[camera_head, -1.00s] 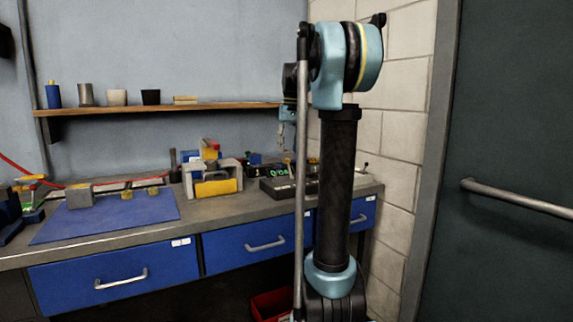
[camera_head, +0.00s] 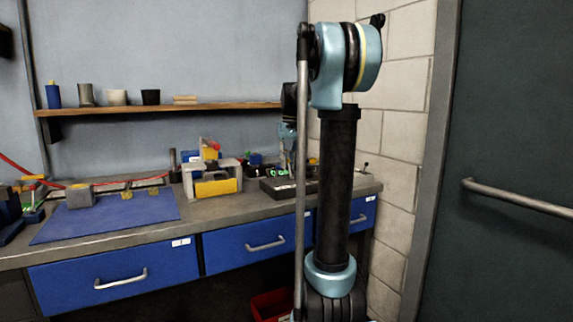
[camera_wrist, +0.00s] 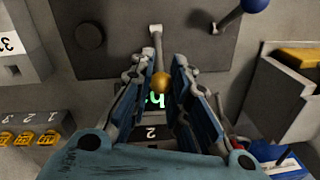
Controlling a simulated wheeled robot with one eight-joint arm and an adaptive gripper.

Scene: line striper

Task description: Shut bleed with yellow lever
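In the wrist view a grey lever with a yellow ball knob (camera_wrist: 161,83) stands out from a dark grey plate (camera_wrist: 115,55). Another lever with a blue knob (camera_wrist: 256,4) shows at the top right. My gripper (camera_wrist: 160,62) is open, with its two fingers to the left and right of the yellow knob and gaps on both sides. I cannot tell how deep the knob lies between them. In the head view my gripper (camera_head: 287,160) is low over the dark device on the bench, partly hidden by my own arm.
Behind the fingers are a green display (camera_wrist: 155,100) and a label "2". Yellow padlocks (camera_wrist: 28,139) lie at the left. A grey-and-yellow box (camera_wrist: 295,80) is at the right. In the head view a blue mat (camera_head: 110,215) lies left on the bench, below a shelf (camera_head: 170,108).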

